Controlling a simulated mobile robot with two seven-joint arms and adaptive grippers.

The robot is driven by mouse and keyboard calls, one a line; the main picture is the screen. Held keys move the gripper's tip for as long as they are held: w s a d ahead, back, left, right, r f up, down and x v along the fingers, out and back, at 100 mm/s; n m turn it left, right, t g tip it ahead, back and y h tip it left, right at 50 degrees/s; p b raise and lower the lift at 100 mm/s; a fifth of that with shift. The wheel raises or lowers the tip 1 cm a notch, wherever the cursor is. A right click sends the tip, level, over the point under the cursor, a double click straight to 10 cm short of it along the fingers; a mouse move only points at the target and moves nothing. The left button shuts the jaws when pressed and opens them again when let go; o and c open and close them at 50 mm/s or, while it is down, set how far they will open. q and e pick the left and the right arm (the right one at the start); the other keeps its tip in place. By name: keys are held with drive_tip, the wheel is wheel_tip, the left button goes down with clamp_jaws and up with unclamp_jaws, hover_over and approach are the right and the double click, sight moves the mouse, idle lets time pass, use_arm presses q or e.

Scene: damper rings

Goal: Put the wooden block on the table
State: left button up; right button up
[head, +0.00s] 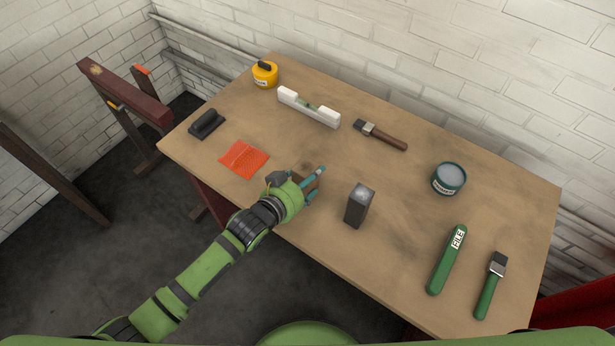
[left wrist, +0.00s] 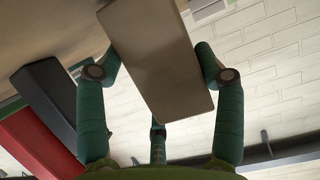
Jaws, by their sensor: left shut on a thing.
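My left gripper (head: 312,183) is at the near edge of the table (head: 400,180), left of the dark upright block. It is shut on the wooden block (left wrist: 158,60), a plain brown block that fills the middle of the left wrist view, with teal fingers on both sides. In the head view the fingers hide most of the wooden block; only a bit of brown shows between them. I cannot tell whether the block touches the tabletop. My right gripper is not in view.
A dark upright block (head: 358,207) stands just right of the gripper. An orange cloth (head: 243,158) lies to its left.

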use_arm(q)
drive_tip(key=shift+f, duration=0.25)
drive_tip(key=o, duration=1.3)
drive_tip(key=shift+o, duration=0.2)
drive_tip(key=shift+s+a, duration=0.1)
drive_tip(key=shift+s, duration=0.05)
drive_tip(key=v, duration=1.1)
drive_tip(key=shift+s+a+r, duration=0.15)
drive_tip(key=shift+s+r, duration=0.1)
drive_tip(key=shift+s, duration=0.05)
